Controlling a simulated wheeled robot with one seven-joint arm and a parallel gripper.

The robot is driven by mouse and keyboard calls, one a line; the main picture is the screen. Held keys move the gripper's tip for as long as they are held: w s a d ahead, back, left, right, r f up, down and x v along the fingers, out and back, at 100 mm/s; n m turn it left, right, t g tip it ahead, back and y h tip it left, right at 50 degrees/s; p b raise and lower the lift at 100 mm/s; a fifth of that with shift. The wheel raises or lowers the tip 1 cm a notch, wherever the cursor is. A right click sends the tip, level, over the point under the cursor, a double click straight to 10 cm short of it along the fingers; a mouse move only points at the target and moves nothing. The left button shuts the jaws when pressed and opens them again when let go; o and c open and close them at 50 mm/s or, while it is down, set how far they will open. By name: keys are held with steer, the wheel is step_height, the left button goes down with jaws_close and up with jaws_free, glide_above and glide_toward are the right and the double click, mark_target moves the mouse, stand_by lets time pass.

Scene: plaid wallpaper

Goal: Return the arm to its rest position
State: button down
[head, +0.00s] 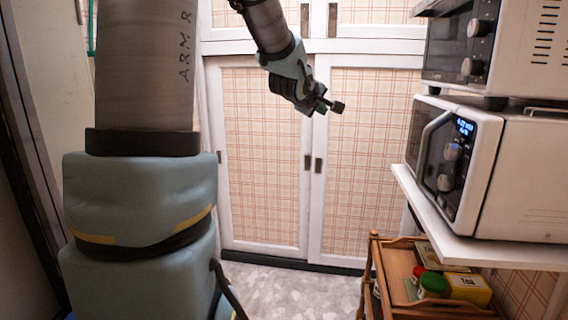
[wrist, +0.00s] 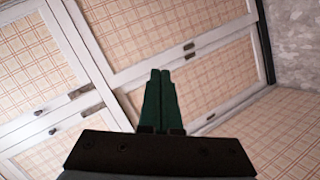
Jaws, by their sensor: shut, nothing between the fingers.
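My gripper (head: 333,105) hangs in the air in the upper middle of the head view, in front of the plaid cabinet doors (head: 262,160). In the wrist view my gripper (wrist: 160,76) shows its two dark green fingers side by side and touching, with nothing between them. My arm comes down from the top of the head view, and a large part of it fills the left side. The gripper is apart from the cabinet and from the appliances.
A white microwave (head: 455,165) stands on a white shelf (head: 480,240) at the right, with another appliance (head: 470,45) above it. Below is a wooden cart (head: 400,285) with a yellow tea box (head: 467,288) and a green-lidded jar (head: 433,285). Grey floor (head: 290,290) is clear ahead.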

steer(key=s+a+f+m+g+y, duration=0.2)
steer(key=s+a+f+g, duration=0.1)
steer(key=s+a+f, duration=0.4)
steer(key=s+a+f+m+g+y, duration=0.2)
steer(key=s+a+f+m+g, duration=0.15)
steer(key=f, duration=0.45)
steer(key=s+a+f+m+g, duration=0.2)
steer(key=s+a+f, duration=0.1)
steer(key=s, duration=0.4)
steer(key=s+a+f+m+g+y, duration=0.1)
steer(key=s+a+f+m+g, duration=0.1)
steer(key=s, duration=0.6)
step_height(320, 180, down, 2)
steer(key=shift+s+a+f+y, duration=0.15)
steer(key=shift+a+f+y, duration=0.15)
steer(key=shift+a, duration=0.45)
steer(key=c, duration=1.5)
jaws_free()
